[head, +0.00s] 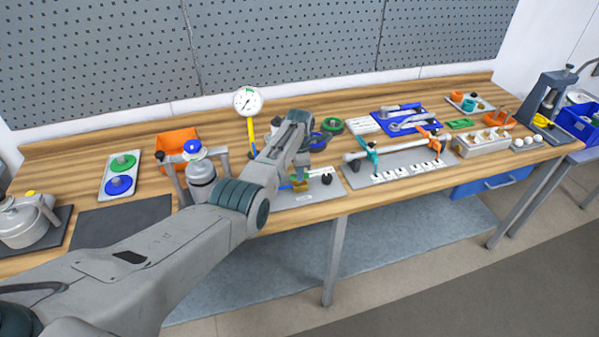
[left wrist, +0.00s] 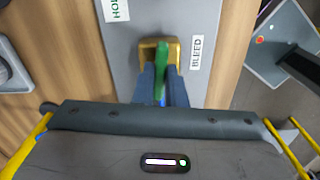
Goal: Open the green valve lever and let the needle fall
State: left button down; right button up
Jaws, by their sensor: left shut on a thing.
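The pressure gauge (head: 248,102) has a round white dial on a yellow stem at the back of the bench. Its dark needle is too small to read. The grey valve plate (head: 318,186) lies in front of it. In the left wrist view, the green lever (left wrist: 160,86) sits at the brass valve body (left wrist: 147,50), near a BLEED label (left wrist: 197,52) and a partly cut-off HOLD label (left wrist: 117,8). My left gripper (left wrist: 160,88) points down over the plate, its blue fingers shut on the lever; it also shows in the head view (head: 299,184). My right gripper is out of view.
A canister with a blue knob (head: 201,170) stands left of my forearm. A grey tray with teal and orange clamps (head: 400,166) lies to the right. An orange bin (head: 176,142) stands behind. A dark mat (head: 120,228) at the left is bare.

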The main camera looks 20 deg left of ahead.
pick_arm(q)
jog(key=shift+r, duration=0.15)
jog(key=c, duration=1.5)
grip_release()
jog(key=shift+r+b, duration=1.5)
jog(key=shift+r, duration=3.85)
jog(key=shift+f, duration=0.1)
